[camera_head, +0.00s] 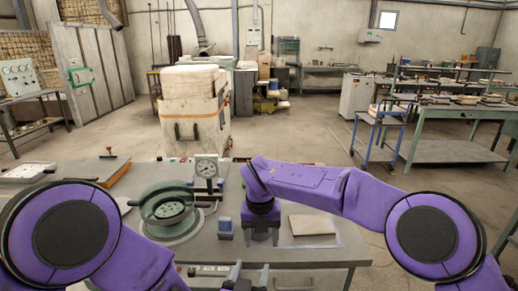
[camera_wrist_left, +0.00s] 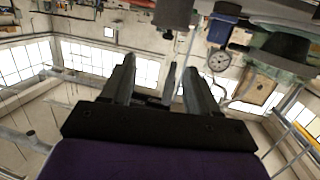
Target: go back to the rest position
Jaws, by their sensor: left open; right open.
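My left gripper is low at the front edge of the bench in the head view, mostly cut off. In the left wrist view its two fingers (camera_wrist_left: 160,66) are apart, with nothing clearly between them. A dark green round vessel (camera_head: 168,207) with a perforated inside stands on the bench left of my right gripper. I cannot clearly make out a ladle.
A dial gauge (camera_head: 206,168) stands behind the vessel. A pale cabinet (camera_head: 195,110) stands behind the bench. A blue trolley (camera_head: 378,135) and green tables (camera_head: 450,150) are at right. Open floor lies between.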

